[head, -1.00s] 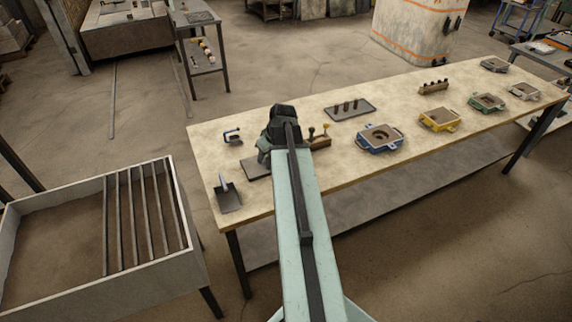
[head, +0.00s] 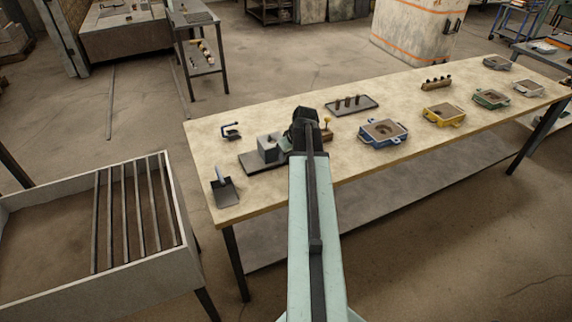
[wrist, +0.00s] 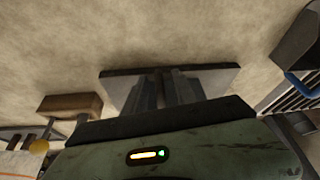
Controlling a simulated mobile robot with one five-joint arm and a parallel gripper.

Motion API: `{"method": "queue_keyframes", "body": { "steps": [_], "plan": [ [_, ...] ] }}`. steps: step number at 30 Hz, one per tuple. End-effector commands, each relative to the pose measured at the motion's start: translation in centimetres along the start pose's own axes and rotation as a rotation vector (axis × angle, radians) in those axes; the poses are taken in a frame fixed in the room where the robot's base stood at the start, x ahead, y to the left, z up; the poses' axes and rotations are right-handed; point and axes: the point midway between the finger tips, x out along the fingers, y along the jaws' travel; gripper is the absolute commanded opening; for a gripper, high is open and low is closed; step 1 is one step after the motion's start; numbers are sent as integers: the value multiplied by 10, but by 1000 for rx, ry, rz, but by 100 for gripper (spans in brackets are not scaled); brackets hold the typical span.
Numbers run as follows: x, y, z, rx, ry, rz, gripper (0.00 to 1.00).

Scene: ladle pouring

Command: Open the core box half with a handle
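The core box (head: 268,149) is a grey block standing on a dark flat plate (head: 250,163) at the left part of the table. Its right side is hidden behind my gripper (head: 290,143), which is low over the right part of the plate. I cannot make out the box's handle. In the wrist view, the plate (wrist: 222,78) lies beyond the gripper body. Two dark grey upright shapes (wrist: 164,90) stand close together there with a narrow gap. I cannot tell whether they hold anything.
A wooden block with a yellow knob (head: 327,130) is just right of my gripper. A blue mould box (head: 383,133) and a tray with pegs (head: 351,105) stand farther right.

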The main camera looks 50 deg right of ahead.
Motion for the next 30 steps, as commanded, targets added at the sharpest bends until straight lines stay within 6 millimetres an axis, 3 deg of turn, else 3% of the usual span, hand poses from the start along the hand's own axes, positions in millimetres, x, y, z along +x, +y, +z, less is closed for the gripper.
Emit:
{"method": "queue_keyframes", "body": {
  "steps": [7, 10, 11, 30],
  "plan": [
    [1, 0, -1, 0, 0, 0, 30],
    [1, 0, -1, -1, 0, 0, 2],
    [1, -1, -1, -1, 0, 0, 0],
    [1, -2, -1, -3, -1, -2, 0]
  ]
}}
